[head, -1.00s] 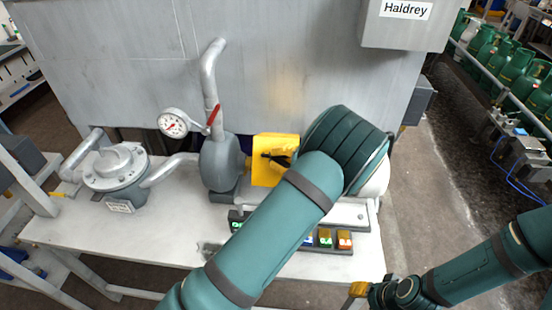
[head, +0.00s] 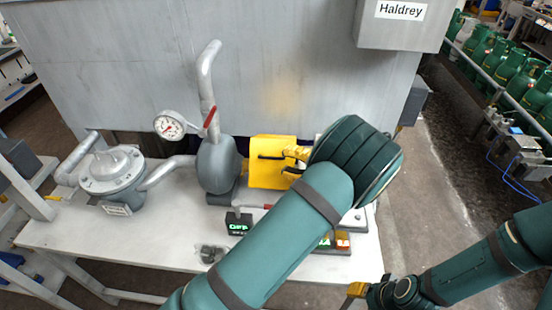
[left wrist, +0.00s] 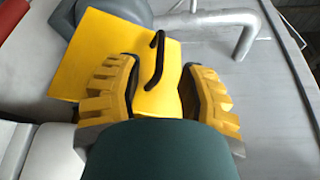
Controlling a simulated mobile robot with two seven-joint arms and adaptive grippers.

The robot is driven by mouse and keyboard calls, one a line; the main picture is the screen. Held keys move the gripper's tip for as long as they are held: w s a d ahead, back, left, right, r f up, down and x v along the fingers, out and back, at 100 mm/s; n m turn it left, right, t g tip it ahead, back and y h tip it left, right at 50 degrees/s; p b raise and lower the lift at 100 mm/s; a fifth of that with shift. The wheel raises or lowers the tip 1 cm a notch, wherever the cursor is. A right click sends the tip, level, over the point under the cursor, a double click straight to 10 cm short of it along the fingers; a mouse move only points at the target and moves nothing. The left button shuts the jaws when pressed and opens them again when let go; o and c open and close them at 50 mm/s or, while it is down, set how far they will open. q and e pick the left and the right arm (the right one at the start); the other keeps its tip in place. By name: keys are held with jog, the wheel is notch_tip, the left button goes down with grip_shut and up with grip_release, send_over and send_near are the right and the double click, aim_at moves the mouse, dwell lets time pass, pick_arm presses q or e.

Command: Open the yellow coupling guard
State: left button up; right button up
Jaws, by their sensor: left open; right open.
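The yellow coupling guard (head: 263,176) stands behind the bench's front, just right of the grey rounded pump body (head: 216,165). A black bar handle (head: 270,157) is on its face. In the left wrist view the guard (left wrist: 108,62) and its handle (left wrist: 157,62) show large. My left gripper (head: 297,157) is at the guard's right side; in the left wrist view its open yellow fingers (left wrist: 158,92) lie either side of the handle's lower end, with no clear contact. My right gripper (head: 357,291) is open, low at the bench's front right corner, partly cut off by small size.
A pressure gauge (head: 169,125) and a red-levered pipe (head: 210,80) rise left of the guard. A flanged grey housing (head: 110,168) stands further left. A lit panel (head: 239,227) sits in front. My left forearm hides part of the bench (head: 130,243).

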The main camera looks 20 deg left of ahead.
pick_arm(q)
jog(key=d, duration=0.7)
jog(key=shift+s+r, duration=0.3)
jog(key=shift+r, duration=0.1)
